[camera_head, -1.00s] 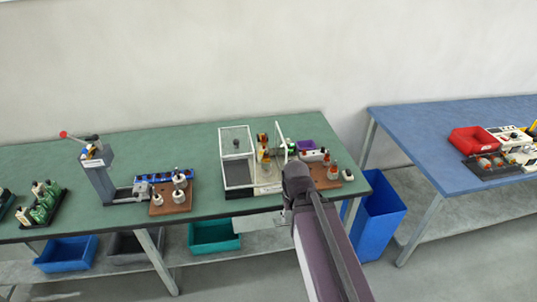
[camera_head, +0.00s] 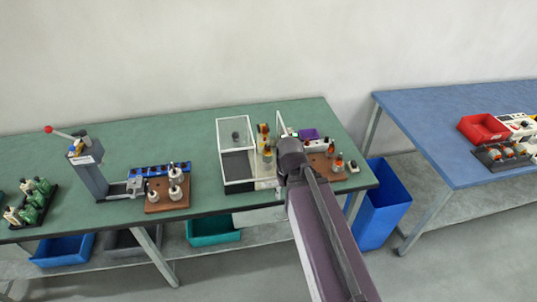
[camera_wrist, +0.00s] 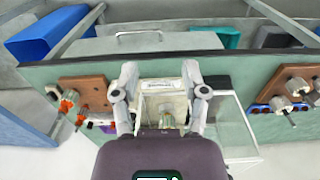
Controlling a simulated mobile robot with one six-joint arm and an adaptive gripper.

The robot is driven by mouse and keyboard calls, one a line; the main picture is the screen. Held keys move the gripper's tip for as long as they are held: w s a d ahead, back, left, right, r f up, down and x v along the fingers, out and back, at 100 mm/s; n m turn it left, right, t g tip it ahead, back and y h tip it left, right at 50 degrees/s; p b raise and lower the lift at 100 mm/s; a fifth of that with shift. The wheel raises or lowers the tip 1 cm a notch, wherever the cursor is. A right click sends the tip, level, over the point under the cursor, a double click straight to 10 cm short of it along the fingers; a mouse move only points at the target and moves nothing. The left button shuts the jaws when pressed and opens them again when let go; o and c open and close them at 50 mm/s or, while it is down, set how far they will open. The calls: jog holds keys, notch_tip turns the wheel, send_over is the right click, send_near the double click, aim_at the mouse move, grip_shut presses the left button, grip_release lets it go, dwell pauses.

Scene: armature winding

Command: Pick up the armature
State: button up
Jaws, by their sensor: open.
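My gripper (camera_head: 281,184) is over the front edge of the green bench, at the winding machine, partly hidden by my arm. In the wrist view its two fingers (camera_wrist: 161,76) stand apart with nothing held between them. The machine's pale labelled base (camera_wrist: 163,87) shows between them. A small armature-like part (camera_wrist: 168,118) sits in the machine, partly hidden by my gripper body. Orange-topped armatures (camera_head: 338,161) stand on a brown board to the right in the head view. Pale armatures (camera_head: 175,178) stand on another brown board to the left.
The machine's clear guard (camera_head: 236,156) stands left of my gripper. A lever press (camera_head: 88,170) and blue rack (camera_head: 160,170) are farther left. A blue bin (camera_head: 384,205) stands between the green bench and the blue table (camera_head: 435,125). The bench's back strip is clear.

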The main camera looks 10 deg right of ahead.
jog(key=shift+o, duration=1.6)
jog(key=shift+w, duration=0.2)
jog(key=w+r+n+p, duration=0.1)
jog(key=w+r+p, duration=0.3)
jog(key=w, duration=1)
jog(key=w+r+p, duration=0.3)
jog(key=w+p, duration=0.1)
jog(key=w, duration=1.1)
jog(key=shift+a+r+n, duration=0.4)
jog(key=shift+a, duration=0.05)
jog(key=shift+w+f, duration=0.1)
jog(key=shift+f, duration=0.05)
jog(key=b, duration=0.9)
send_over(267, 154)
jog(key=w, duration=0.2)
notch_tip(267, 154, down, 8)
jog(key=shift+d+f, duration=0.1)
jog(key=shift+f, duration=0.2)
